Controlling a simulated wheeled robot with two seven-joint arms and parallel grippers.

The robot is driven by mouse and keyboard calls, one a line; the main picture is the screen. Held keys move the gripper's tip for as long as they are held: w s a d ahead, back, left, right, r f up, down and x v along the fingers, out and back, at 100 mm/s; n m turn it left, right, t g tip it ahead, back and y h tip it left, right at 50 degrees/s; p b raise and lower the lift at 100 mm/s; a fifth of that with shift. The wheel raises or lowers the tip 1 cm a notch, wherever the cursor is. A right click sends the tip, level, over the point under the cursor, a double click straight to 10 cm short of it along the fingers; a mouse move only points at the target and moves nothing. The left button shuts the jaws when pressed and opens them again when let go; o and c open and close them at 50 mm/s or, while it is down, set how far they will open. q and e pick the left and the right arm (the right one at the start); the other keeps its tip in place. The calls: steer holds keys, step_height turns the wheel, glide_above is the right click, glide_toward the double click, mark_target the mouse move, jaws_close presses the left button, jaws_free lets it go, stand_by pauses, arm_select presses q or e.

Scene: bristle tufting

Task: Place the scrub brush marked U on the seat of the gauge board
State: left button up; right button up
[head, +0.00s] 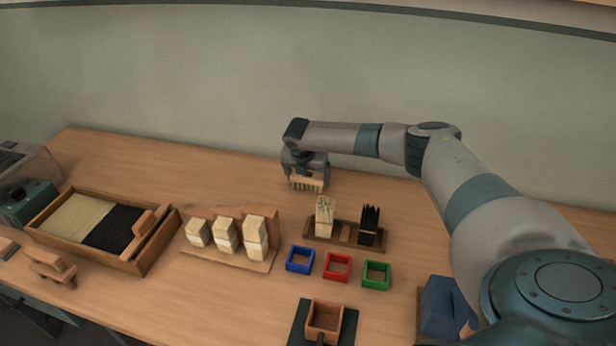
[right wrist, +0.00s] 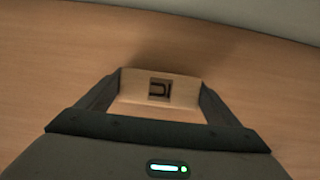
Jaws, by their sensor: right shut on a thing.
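My right gripper (head: 306,175) is shut on a pale wooden scrub brush (head: 308,184), with its bristles pointing down, near the back of the table. In the right wrist view the brush (right wrist: 135,87) sits between the fingers of the gripper (right wrist: 160,92), and a dark square mark on its top looks like a sideways U. The brush appears held above the table. No label names the gauge board; a wooden board with an upright back (head: 262,266), carrying three pale blocks of rising height, may be it. My left gripper is not in view.
A rack (head: 345,237) holds a pale and a black bristle bundle. Blue (head: 300,259), red (head: 337,267) and green (head: 376,274) square frames lie in front. A wooden box (head: 323,320) stands on a dark plate. A divided tray (head: 130,262) is at left. The table behind the boards is clear.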

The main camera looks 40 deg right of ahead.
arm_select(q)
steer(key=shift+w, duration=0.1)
arm_select(e)
steer(key=shift+f, duration=0.1)
steer(key=o, duration=0.9)
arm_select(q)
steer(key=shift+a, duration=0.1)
arm_select(e)
steer(key=shift+s+a+r, duration=0.1)
steer(key=shift+a+r, duration=0.1)
steer(key=shift+r, duration=0.35)
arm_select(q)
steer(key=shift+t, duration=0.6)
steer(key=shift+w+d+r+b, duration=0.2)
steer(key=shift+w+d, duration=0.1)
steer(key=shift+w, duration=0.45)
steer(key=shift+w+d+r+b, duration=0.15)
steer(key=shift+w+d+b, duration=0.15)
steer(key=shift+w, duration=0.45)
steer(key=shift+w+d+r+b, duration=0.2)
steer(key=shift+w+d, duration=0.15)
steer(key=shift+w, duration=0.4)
arm_select(e)
steer(key=v, duration=1.1)
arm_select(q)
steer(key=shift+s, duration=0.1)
